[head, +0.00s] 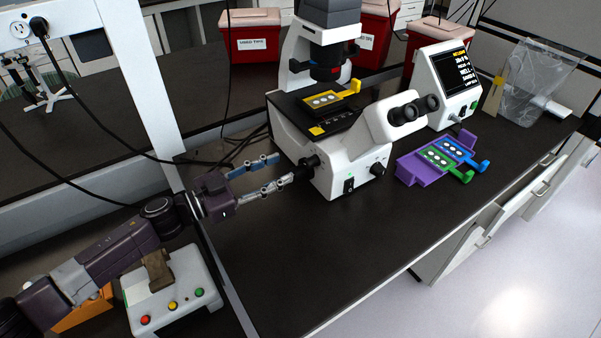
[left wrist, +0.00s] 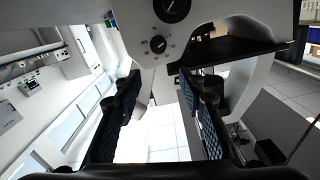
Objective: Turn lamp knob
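The white microscope (head: 330,160) stands on the dark bench. A black knob (head: 309,162) sits on its left lower side; I cannot tell for sure that it is the lamp knob. In the left wrist view, a small black dial (left wrist: 157,44) with scale marks around it shows ahead of the fingers, below a larger black knob (left wrist: 172,9). My left gripper (head: 283,168) is open beside the microscope's left side, its lower finger close to the black knob. In the left wrist view my left gripper (left wrist: 160,88) has nothing between its fingers. My right gripper is out of view.
A purple rack (head: 410,170) with green and blue slide holders lies right of the microscope. A screen unit (head: 445,85) stands behind it. A white box with coloured buttons (head: 172,290) is below my left arm. The front bench is clear.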

